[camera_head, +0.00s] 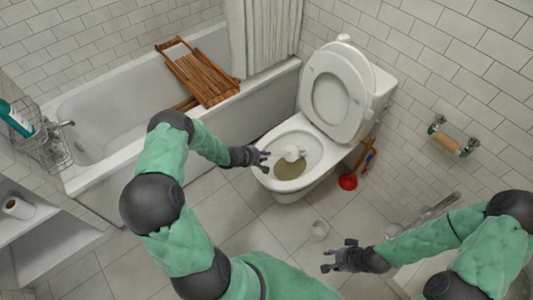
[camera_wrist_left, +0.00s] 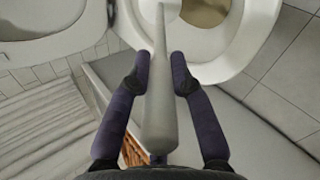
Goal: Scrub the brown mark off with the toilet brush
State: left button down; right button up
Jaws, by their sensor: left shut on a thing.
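The toilet (camera_head: 315,170) stands open with its lid and seat up. A brown mark (camera_head: 288,171) covers the lower inside of the bowl, and brown also shows in the left wrist view (camera_wrist_left: 203,11). My left gripper (camera_head: 266,158) is at the bowl's left rim, shut on the grey-white handle of the toilet brush (camera_wrist_left: 160,100). The handle points toward the bowl in the left wrist view. A white piece, seemingly the brush head (camera_head: 293,153), shows over the bowl; whether it touches the mark I cannot tell. My right gripper (camera_head: 342,257) is open and empty above the floor.
A red plunger (camera_head: 348,182) stands at the toilet's right. The bathtub (camera_head: 130,120) with a wooden rack (camera_head: 200,75) is behind left. A paper holder (camera_head: 452,143) is on the right wall.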

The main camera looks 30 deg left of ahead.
pick_arm(q)
jog(key=shift+s+a+r, duration=0.1)
jog(key=shift+s+r, duration=0.1)
jog(key=shift+r, duration=0.1)
jog(key=shift+p+v, duration=0.75)
jog(key=shift+v, duration=0.75)
